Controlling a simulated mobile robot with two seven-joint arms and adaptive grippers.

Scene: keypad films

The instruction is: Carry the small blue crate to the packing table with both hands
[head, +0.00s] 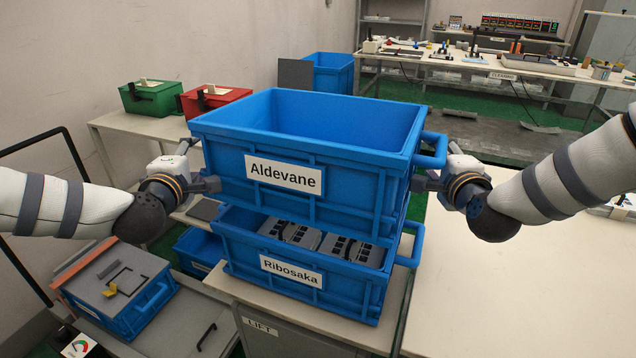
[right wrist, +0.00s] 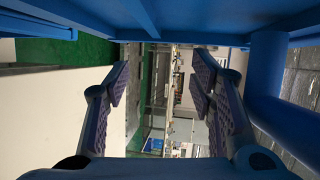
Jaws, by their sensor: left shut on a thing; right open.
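An empty-looking blue crate labelled Aldevane (head: 335,168) is above a blue crate labelled Ribosaka (head: 310,285), which holds grey packs with black parts (head: 320,242). I cannot tell if the two crates touch. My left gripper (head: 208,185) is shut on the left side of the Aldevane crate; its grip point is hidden. My right gripper (head: 420,183) is open, just below the crate's right handle (head: 432,150). In the right wrist view the open fingers (right wrist: 160,90) have nothing between them, and a blue bar (right wrist: 264,75) lies to their right.
The lower crate stands on a bench marked LIFT (head: 262,325). A pale table top (head: 510,270) lies at the right, clear in front. Behind are a green box (head: 150,98), a red box (head: 215,98) and another blue crate (head: 333,72). A lidded blue crate (head: 130,310) is lower left.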

